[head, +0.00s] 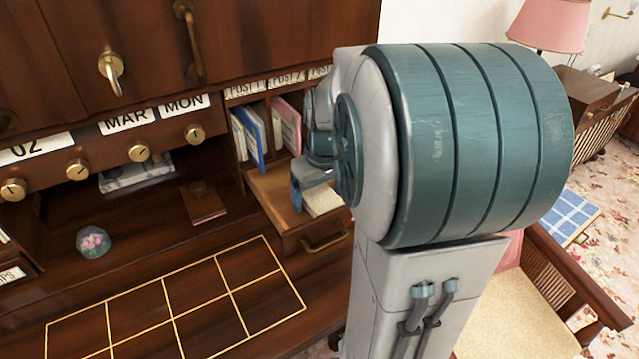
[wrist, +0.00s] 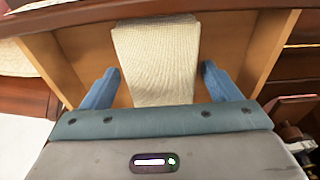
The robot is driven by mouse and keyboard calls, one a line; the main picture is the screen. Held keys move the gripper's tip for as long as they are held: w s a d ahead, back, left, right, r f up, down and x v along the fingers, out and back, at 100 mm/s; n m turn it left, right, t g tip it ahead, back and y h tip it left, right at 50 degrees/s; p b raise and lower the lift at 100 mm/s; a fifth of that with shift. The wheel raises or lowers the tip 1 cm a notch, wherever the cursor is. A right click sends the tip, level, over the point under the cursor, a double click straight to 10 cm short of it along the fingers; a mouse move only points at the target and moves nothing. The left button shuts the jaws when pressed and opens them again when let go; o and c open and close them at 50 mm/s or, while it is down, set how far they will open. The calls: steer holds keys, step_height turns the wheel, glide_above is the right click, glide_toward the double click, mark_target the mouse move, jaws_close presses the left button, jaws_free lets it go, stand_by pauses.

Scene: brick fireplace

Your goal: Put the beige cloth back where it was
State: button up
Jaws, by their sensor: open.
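The beige cloth (wrist: 158,60) is a folded, woven rectangle lying in an open wooden drawer. In the head view the cloth (head: 322,201) shows only in part, at the drawer's right side, behind my arm. The drawer (head: 270,187) is pulled out of the desk under the post slots. My gripper (wrist: 162,88) is open above the drawer, with one blue finger on each side of the cloth and gaps between fingers and cloth. In the head view my gripper (head: 312,190) points down into the drawer and is partly hidden by my arm.
The desk has a gold-lined grid (head: 170,310). A glass ball (head: 92,242) and a brown notebook (head: 203,203) lie on it. Books and envelopes (head: 250,135) fill the slots above the drawer. A chair (head: 520,300) stands to the right.

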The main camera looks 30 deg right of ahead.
mark_target(323, 199)
step_height(323, 199, up, 12)
steer(key=s, duration=0.1)
steer(key=shift+s, duration=0.4)
stand_by(1.0)
